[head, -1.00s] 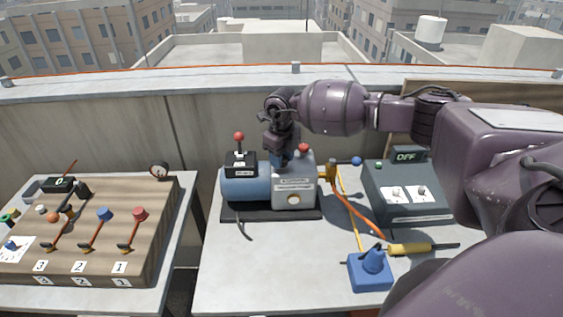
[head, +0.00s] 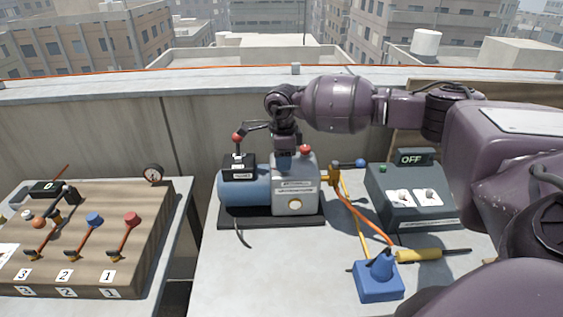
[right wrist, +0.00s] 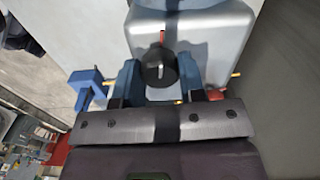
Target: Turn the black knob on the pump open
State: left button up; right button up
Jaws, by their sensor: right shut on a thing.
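The pump (head: 293,198) is a blue cylinder with a grey block on a black base, on the table. My right gripper (head: 284,160) points down onto the top of the grey block and hides the knob in the head view. In the right wrist view the black knob (right wrist: 159,68), with a red mark at its far side, sits between the blue fingertips of my right gripper (right wrist: 157,82), which is shut on it. My left gripper is in neither view.
A red-ball lever (head: 237,137) stands at the pump's left and a red button (head: 305,150) close by the gripper. A grey box reading OFF (head: 408,200), a blue block (head: 378,282) and a yellow-handled tool (head: 418,255) lie right. A wooden lever panel (head: 120,240) stands left.

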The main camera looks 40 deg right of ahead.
jog(key=shift+n, duration=0.8)
jog(key=shift+r+b, duration=0.1)
jog(key=shift+b, duration=0.25)
jog(key=shift+n, duration=0.3)
jog(key=o, duration=0.9)
jog(key=shift+c, duration=0.2)
jog(key=shift+o, duration=0.4)
